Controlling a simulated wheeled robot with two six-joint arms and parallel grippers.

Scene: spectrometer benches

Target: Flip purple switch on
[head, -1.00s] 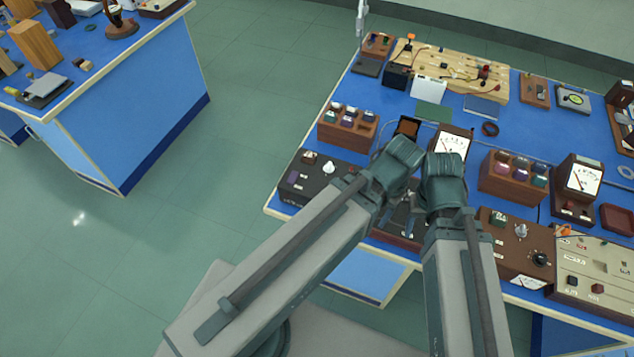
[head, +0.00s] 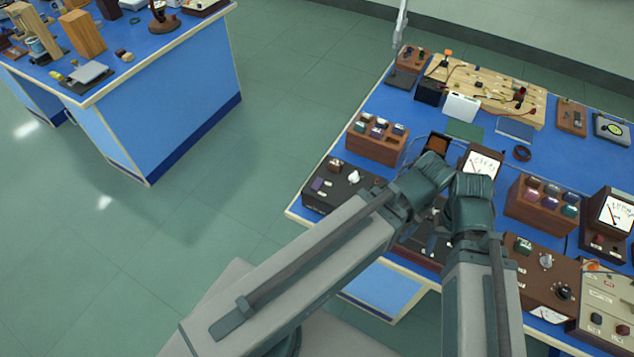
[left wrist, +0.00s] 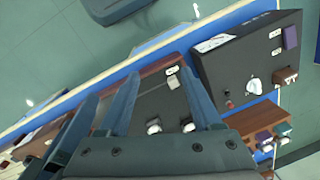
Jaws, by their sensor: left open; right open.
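The purple switch (head: 318,184) is on the sloped top of a black control box (head: 343,200) at the bench's near left corner. It also shows in the left wrist view (left wrist: 290,37), at the upper right on the same dark box, near a white knob (left wrist: 254,85). My left gripper (left wrist: 160,82) is open and empty over a brown-edged dark panel, with the black box to the right of its fingers. Neither gripper touches the purple switch.
A wooden rack (head: 376,150) of coloured blocks stands behind the black box. A meter (head: 481,164) stands behind my wrists, and a brown panel (head: 540,278) is to their right. Open floor (head: 200,230) lies left of the bench, towards another blue bench (head: 170,110).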

